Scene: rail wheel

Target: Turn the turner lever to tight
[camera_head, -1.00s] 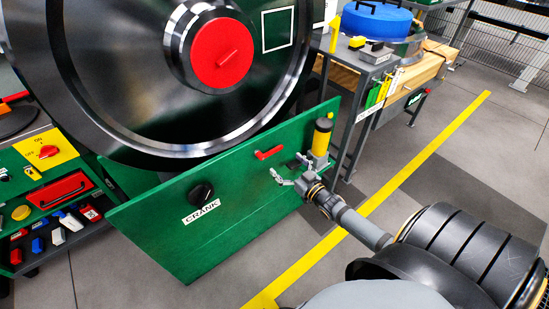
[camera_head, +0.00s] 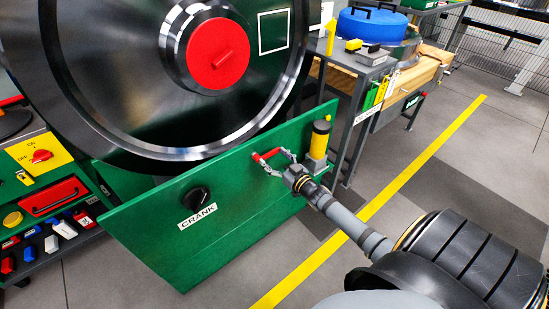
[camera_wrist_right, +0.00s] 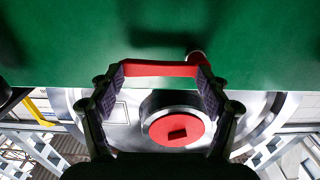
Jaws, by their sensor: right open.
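The red turner lever (camera_head: 265,156) sits on the top right part of the green panel (camera_head: 160,238). My right gripper (camera_head: 273,161) is at the lever, with its two fingers spread. In the right wrist view, the lever (camera_wrist_right: 160,69) lies level between the open fingertips of my right gripper (camera_wrist_right: 160,85), one finger near each end. I cannot tell whether the fingers touch it. My left gripper is not in view.
A black crank knob (camera_head: 197,199) with a CRANK label is left of the lever. A yellow cylinder (camera_head: 319,139) stands close to the right of my gripper. The large rail wheel (camera_head: 130,80) rises behind the panel.

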